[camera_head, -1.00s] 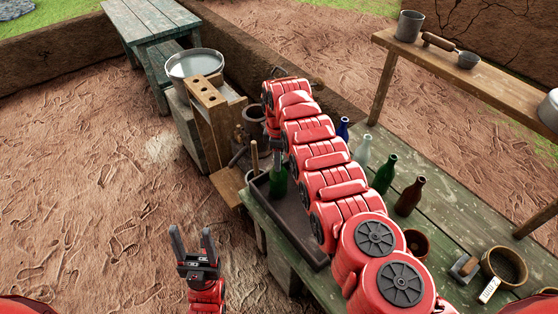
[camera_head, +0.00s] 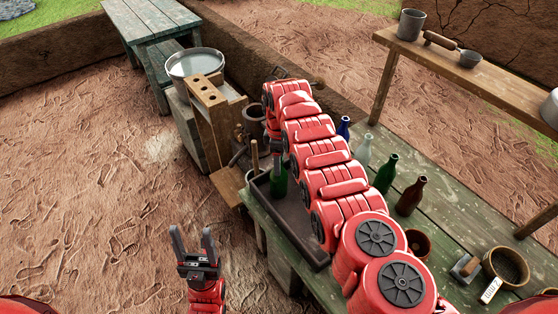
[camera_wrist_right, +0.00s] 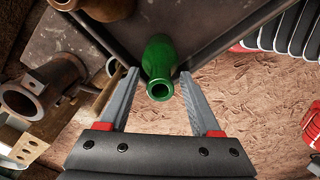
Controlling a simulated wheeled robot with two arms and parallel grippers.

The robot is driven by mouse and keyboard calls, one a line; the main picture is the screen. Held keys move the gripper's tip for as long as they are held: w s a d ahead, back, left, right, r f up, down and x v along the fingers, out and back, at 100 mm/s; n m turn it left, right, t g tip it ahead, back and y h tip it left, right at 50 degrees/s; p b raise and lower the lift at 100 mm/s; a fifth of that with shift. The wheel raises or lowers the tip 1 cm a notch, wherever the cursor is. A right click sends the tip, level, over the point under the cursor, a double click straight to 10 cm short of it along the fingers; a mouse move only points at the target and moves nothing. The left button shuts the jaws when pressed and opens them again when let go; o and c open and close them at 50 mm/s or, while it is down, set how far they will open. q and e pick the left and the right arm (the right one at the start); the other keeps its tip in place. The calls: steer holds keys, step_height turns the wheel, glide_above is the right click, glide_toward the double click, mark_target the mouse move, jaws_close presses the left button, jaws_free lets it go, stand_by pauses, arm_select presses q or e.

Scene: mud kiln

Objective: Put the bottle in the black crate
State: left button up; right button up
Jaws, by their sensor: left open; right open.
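A green bottle (camera_head: 279,184) stands in the far left end of the dark crate (camera_head: 296,232) on the green table. In the right wrist view the bottle (camera_wrist_right: 160,62) points its mouth toward the camera, between the two fingers of my right gripper (camera_wrist_right: 158,82). Those fingers are open, one on each side of the neck, and look apart from the glass. In the head view my right arm hides part of the crate and most of the right gripper (camera_head: 276,156). My left gripper (camera_head: 191,236) is open and empty above the dirt floor, left of the table.
Blue (camera_head: 344,129), clear (camera_head: 363,150), green (camera_head: 386,174) and brown (camera_head: 410,196) bottles stand right of my right arm. Pots and a labelled bowl (camera_head: 505,268) are on the near right.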

steer(key=shift+r, duration=0.25)
step_height(320, 180, up, 10)
steer(key=shift+r+b, duration=0.2)
steer(key=shift+b, duration=0.95)
steer(key=shift+r, duration=0.7)
